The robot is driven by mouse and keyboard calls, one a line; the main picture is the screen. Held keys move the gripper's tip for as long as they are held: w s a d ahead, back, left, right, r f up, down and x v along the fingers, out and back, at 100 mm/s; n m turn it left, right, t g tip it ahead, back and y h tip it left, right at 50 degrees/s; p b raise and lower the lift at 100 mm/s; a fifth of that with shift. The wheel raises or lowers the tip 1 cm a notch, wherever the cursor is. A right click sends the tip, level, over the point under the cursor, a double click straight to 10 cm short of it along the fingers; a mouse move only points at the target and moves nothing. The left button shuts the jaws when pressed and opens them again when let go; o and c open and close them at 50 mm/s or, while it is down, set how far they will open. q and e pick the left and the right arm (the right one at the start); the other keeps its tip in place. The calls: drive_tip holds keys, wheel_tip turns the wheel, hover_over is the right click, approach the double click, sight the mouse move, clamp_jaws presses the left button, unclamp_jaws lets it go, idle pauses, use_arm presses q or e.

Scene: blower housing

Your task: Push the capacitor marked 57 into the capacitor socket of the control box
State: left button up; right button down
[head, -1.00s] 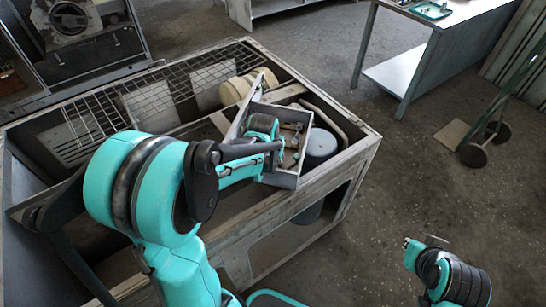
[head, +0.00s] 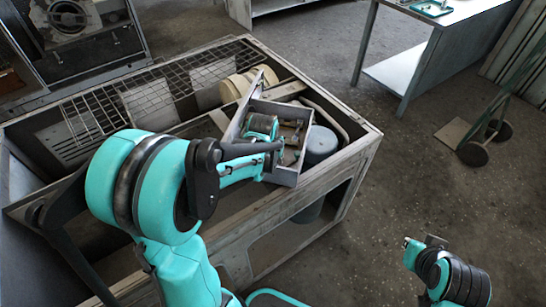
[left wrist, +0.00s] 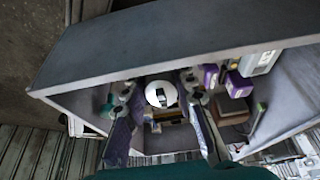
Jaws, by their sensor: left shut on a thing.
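The control box (head: 285,179) is an open grey metal box on the large cabinet frame in the head view. In the left wrist view its wall (left wrist: 150,42) crosses the picture and its inside lies beyond. A white round capacitor (left wrist: 160,94) with a dark mark on its end sits between the fingers of my left gripper (left wrist: 158,100), inside the box. The gripper is shut on it. I cannot read the number, and its far end and the socket under it are hidden. My right gripper (head: 418,250) is at the lower right, away from the box; its fingers are unclear.
Purple parts (left wrist: 237,84) and a light grey block (left wrist: 260,62) sit inside the box, right of the capacitor. A grey-blue cylinder (head: 319,146) stands beside the box. A wire grille (head: 95,115) covers the cabinet's left part. A table (head: 440,30) stands at the back right.

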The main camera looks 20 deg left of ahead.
use_arm(q)
drive_tip(key=shift+f, duration=0.25)
drive_tip(key=o, duration=1)
drive_tip(key=shift+o, duration=0.2)
drive_tip(key=shift+r, duration=0.1)
drive_tip(key=v, duration=1.2)
drive_tip(key=s+d+m+t, duration=0.1)
drive_tip(key=s+d, duration=0.2)
drive_tip(key=s, duration=0.3)
drive_tip(key=s+d+f+m+t, duration=0.1)
drive_tip(key=s+d, duration=0.3)
drive_tip(key=s, duration=0.2)
drive_tip(key=shift+s+f+t+h, duration=0.15)
drive_tip(key=shift+s+t+h, duration=0.15)
drive_tip(key=shift+s+h, duration=0.1)
